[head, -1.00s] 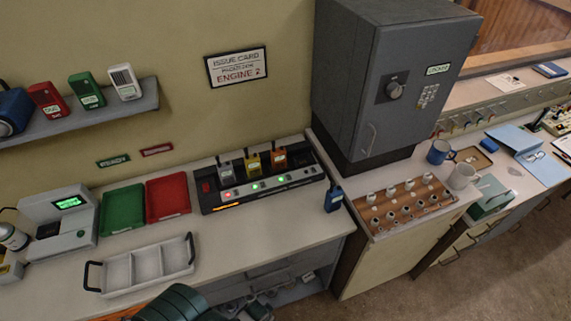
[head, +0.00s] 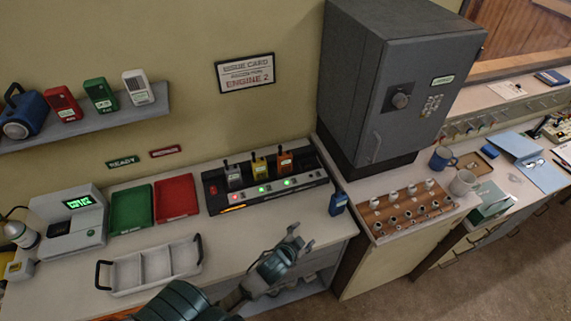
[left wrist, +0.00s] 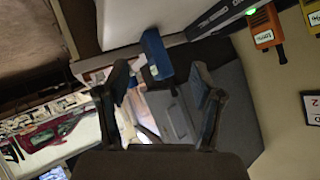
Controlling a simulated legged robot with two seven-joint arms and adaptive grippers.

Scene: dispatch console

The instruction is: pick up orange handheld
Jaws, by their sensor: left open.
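The orange handheld (head: 284,161) stands upright at the right end of the row in the black charger (head: 268,190). A yellow handheld (head: 259,167) and a grey one (head: 233,176) stand to its left. My left gripper (head: 302,237) is open and empty, over the counter's front edge, in front of the charger and apart from the orange handheld. In the left wrist view the orange handheld (left wrist: 265,34) is at the upper right, outside the open fingers (left wrist: 160,85). A blue handheld (left wrist: 157,54) shows just beyond the fingertips. My right gripper is not in view.
The blue handheld also stands on the counter right of the charger in the head view (head: 338,203). A grey locker (head: 385,90) rises to the right, behind a wooden peg board (head: 405,212). Green and red trays (head: 175,198) and a white divided tray (head: 150,267) lie left.

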